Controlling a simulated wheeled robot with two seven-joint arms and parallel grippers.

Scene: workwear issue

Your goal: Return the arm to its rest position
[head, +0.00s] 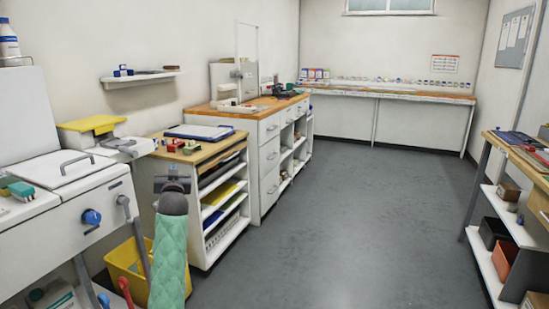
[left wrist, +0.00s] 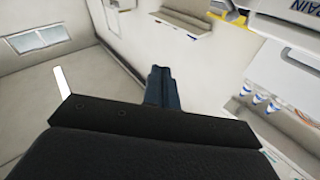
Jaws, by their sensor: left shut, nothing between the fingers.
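My left arm comes up from the bottom of the head view in a green quilted sleeve (head: 168,262). My left gripper (head: 173,172) is at its upper end, raised in front of the low shelf unit and right of the white machine. In the left wrist view its two dark fingers (left wrist: 160,74) lie together, shut with nothing between them. The wrist view is tilted and shows walls and a window beyond the fingers. My right gripper is in neither view.
A white machine (head: 75,192) with a blue knob stands close on the left. A yellow bin (head: 124,268) sits low beside the arm. A low shelf unit (head: 238,222) and white drawers (head: 269,165) line the left wall. The grey floor (head: 345,205) is clear. A shelved table (head: 488,215) stands right.

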